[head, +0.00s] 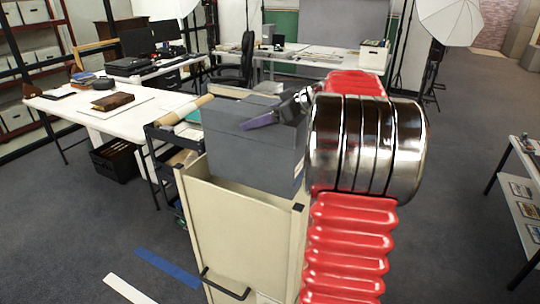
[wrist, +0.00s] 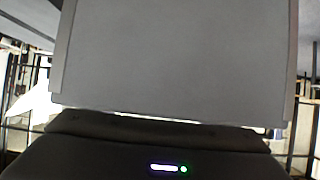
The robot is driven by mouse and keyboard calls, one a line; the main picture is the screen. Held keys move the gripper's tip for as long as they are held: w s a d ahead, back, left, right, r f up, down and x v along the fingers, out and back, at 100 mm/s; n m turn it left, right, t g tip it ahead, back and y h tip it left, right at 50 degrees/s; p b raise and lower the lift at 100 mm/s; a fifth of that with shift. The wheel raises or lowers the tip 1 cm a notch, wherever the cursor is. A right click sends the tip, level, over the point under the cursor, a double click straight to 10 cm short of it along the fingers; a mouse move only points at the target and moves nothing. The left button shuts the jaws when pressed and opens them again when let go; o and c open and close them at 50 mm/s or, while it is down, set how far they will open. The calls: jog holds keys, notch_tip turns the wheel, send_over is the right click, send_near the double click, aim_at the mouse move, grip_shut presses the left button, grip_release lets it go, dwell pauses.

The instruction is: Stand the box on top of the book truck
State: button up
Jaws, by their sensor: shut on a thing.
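The grey archival box (head: 245,150) is upright at the top of the beige book truck (head: 235,235). Its lower part sits behind the truck's front rim. I cannot tell whether its underside touches the truck's top. My gripper (head: 262,117) is shut on the upper edge of the box, with a purple-tinted finger lying against it. My red and chrome arm hides the box's right side and part of the truck. In the wrist view the grey box (wrist: 175,60) fills most of the picture, above a dark housing with small lights; the fingertips are not clear there.
A dark shelf cart (head: 165,160) with rolls stands close behind the truck at left. A white table (head: 75,105) with a brown book is at far left. A low shelf (head: 525,190) stands at the right edge. Carpet is clear between the truck and that shelf.

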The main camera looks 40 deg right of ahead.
jog(key=shift+f, duration=2.5)
jog(key=shift+f, duration=1.85)
jog(key=o, duration=2.1)
jog(key=shift+f, duration=0.2)
jog(key=shift+c, duration=0.2)
jog(key=v, duration=1.2)
jog(key=shift+s, duration=0.1)
